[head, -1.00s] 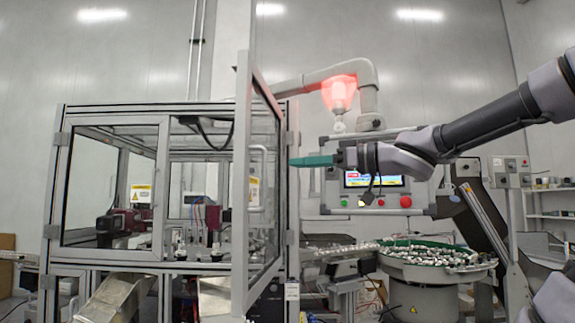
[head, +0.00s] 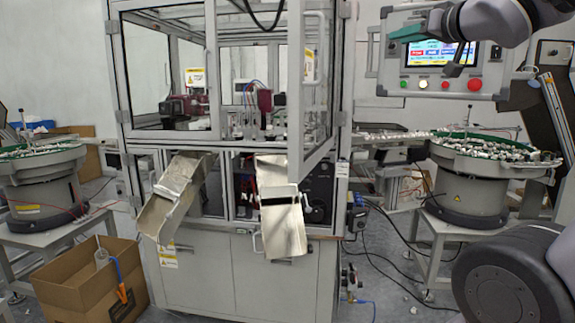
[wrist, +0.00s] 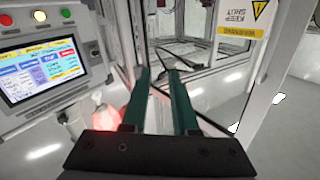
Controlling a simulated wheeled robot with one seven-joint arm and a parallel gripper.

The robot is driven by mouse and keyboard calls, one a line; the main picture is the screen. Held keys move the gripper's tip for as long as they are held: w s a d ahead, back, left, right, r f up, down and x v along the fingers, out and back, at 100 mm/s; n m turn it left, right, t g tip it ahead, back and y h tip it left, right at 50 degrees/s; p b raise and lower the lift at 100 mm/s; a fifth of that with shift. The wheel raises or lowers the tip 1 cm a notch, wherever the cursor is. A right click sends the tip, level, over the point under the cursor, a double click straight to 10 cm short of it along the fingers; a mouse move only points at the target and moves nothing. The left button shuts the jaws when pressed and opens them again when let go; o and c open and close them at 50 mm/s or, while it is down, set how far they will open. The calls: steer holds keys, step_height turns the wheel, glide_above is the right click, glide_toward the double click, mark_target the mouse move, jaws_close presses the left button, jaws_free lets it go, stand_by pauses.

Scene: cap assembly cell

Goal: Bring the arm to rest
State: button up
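My gripper (head: 398,36) is in the upper right of the head view, in front of the control panel's left part. My grey arm (head: 490,20) comes in from the upper right and is partly cut off by the picture's edge.
The assembly cell's framed glass door (head: 318,70) stands swung outward; it also shows in the wrist view ahead of the fingers. The control panel (head: 391,75) is close behind my gripper. Bowl feeders (head: 478,185) (head: 45,185) flank the cell. A cardboard box (head: 75,290) sits lower left.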

steer(key=s+d+f+m+g+h, duration=0.2)
steer(key=f+m+h, duration=0.1)
steer(key=f, duration=0.3)
steer(key=s+d+f+m+g+h, duration=0.3)
steer(key=f, duration=0.2)
steer(key=s+a+f+g+y, duration=0.2)
steer(key=s+a+f+g, duration=0.2)
steer(key=s+a+f, duration=0.2)
step_height(320, 180, down, 2)
steer(key=shift+s+a+f+g, duration=0.15)
steer(key=shift+s+a+g, duration=0.25)
steer(key=shift+s, duration=0.45)
